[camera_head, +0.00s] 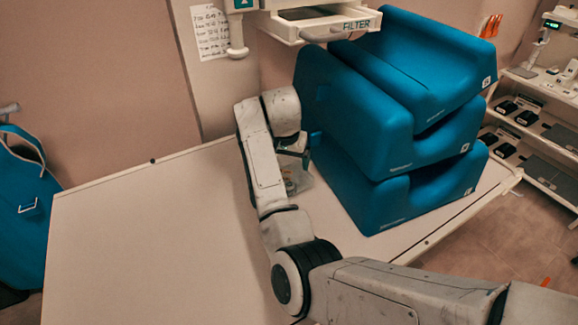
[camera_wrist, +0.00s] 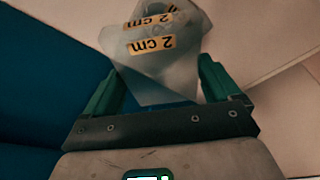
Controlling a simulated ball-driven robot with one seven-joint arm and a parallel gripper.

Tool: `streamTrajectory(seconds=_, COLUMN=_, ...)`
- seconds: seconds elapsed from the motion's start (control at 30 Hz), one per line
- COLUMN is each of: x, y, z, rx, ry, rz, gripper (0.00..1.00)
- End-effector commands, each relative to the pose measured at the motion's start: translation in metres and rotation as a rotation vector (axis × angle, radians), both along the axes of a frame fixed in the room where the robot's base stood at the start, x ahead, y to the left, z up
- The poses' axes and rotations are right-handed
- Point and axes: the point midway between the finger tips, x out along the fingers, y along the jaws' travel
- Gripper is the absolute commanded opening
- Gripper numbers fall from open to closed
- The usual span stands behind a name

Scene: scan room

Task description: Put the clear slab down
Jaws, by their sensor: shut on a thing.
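The clear slab (camera_wrist: 160,70) is a see-through sheet with orange "2 cm" labels, seen in the wrist view between the green fingers of my gripper (camera_wrist: 158,88). My gripper is shut on it. In the head view the slab (camera_head: 301,180) is a small pale patch, mostly hidden behind my arm. My gripper there is largely hidden too, just left of the blue foam blocks. The slab is close over the white table (camera_head: 150,235); I cannot tell whether it touches the top.
Several blue foam blocks (camera_head: 385,130) are stacked on the table's right side, very near my gripper. A white "FILTER" tray (camera_head: 325,25) overhangs the back. The table's left part is bare. Shelves (camera_head: 545,110) stand at the right, a blue bag (camera_head: 25,210) at the left.

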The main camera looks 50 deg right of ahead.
Motion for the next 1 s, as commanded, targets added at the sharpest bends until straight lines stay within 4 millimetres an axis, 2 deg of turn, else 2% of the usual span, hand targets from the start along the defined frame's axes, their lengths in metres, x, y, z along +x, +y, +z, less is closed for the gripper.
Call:
streamTrajectory(seconds=0.23, x=0.001, y=-0.001, z=-0.028, rx=0.001, ry=0.0, rz=0.0, gripper=0.5)
streamTrajectory(seconds=0.63, x=0.001, y=0.0, z=-0.034, rx=0.0, ry=0.0, rz=0.0, gripper=0.5)
streamTrajectory(seconds=0.67, x=0.0, y=0.0, z=-0.035, rx=0.001, ry=0.0, rz=0.0, gripper=0.91)
streamTrajectory(seconds=0.77, x=0.0, y=0.0, z=-0.034, rx=0.001, ry=0.0, rz=0.0, gripper=1.0)
streamTrajectory(seconds=1.0, x=0.001, y=0.0, z=-0.033, rx=0.001, ry=0.0, rz=-0.001, gripper=1.0)
